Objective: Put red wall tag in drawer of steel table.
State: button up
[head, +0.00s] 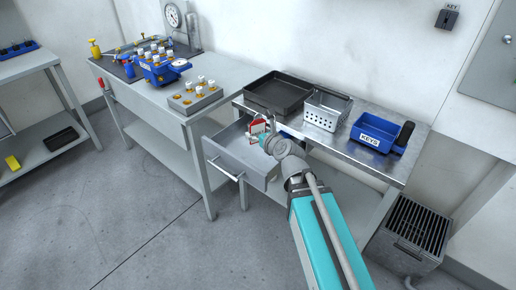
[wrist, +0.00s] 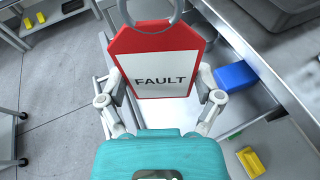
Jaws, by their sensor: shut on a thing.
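The red wall tag (wrist: 155,65) has a white face reading FAULT and a grey ring at its top. My gripper (wrist: 158,95) is shut on it, with a finger at each side edge. In the head view the red tag (head: 257,126) is small, held by my gripper (head: 262,131) over the open drawer (head: 240,155). The drawer is pulled out from the steel table (head: 345,146). In the wrist view a blue thing (wrist: 236,76) and a yellow thing (wrist: 251,160) show to the right of the tag. My arm hides part of the drawer.
On the steel table stand a dark tray (head: 278,92), a perforated metal basket (head: 326,109) and a blue KEYS bin (head: 374,134). A grey workbench (head: 170,100) with bottles and racks adjoins at left. A slatted metal box (head: 410,236) stands on the floor at right.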

jog(key=shift+d, duration=0.5)
jog(key=b, duration=0.8)
send_over(252, 147)
jog(key=f, duration=0.5)
jog(key=d+f, duration=0.1)
jog(key=f, duration=0.1)
jog(key=shift+s+f, duration=0.35)
jog(key=shift+f, duration=0.05)
jog(key=shift+w+a+f+b, duration=0.2)
jog(key=shift+w+f+b, duration=0.35)
jog(key=shift+w+f, duration=0.05)
jog(key=shift+w+a+f+b, duration=0.15)
jog(key=shift+w+f+b, duration=0.3)
jog(key=shift+f+b, duration=0.25)
jog(key=shift+s+f+b, duration=0.1)
jog(key=shift+f+b, duration=1.2)
jog(key=shift+f, duration=0.15)
